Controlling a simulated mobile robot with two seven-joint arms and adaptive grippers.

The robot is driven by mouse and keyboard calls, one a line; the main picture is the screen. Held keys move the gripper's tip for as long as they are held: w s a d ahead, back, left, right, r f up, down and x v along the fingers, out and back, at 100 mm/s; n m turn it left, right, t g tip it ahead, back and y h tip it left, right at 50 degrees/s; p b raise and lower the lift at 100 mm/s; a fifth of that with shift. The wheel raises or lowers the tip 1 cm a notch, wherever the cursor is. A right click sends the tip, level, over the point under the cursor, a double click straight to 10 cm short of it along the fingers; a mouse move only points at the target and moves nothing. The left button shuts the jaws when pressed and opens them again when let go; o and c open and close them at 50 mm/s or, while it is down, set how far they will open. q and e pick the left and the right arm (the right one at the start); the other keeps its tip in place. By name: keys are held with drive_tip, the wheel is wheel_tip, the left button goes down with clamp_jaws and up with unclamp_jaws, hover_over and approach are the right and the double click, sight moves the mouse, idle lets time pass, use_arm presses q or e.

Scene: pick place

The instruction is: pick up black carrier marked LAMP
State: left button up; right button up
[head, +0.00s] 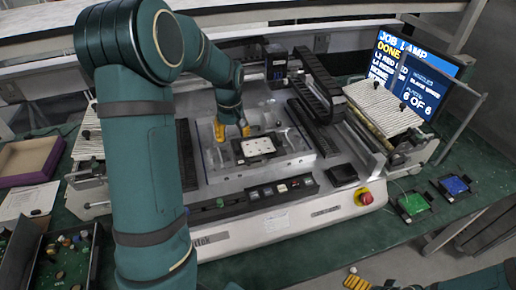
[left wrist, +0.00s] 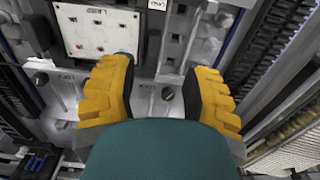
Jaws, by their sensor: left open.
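The black carrier (head: 239,157) lies in the machine bed with a white plate on top. In the left wrist view the plate (left wrist: 95,30) has dark dots and small red marks. A label on its top edge, upside down there, seems to read LAMP. My left gripper (head: 231,128) has yellow fingers and is over the bed, just behind and left of the carrier. In the left wrist view the gripper (left wrist: 158,92) is open, with bare metal fixture between its fingers. My right gripper (head: 357,283) shows only a yellow finger part at the bottom edge; its jaws are unclear.
A black cable chain (head: 318,85) stands right of the bed. A button row (head: 265,190) and red stop knob (head: 365,198) are in front. A monitor (head: 412,75) is behind right. Green and blue boards (head: 413,204) lie right; a parts tray (head: 68,258) lies left.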

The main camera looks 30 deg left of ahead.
sight(236, 146)
use_arm(q)
drive_tip(key=f, duration=0.3)
drive_tip(key=f+b, duration=0.1)
drive_tip(key=f, duration=0.1)
drive_tip(key=shift+w+d+f, duration=0.25)
drive_tip(key=shift+w+f, duration=0.05)
drive_tip(key=shift+f, duration=0.05)
drive_tip(key=shift+c, duration=0.4)
clamp_jaws()
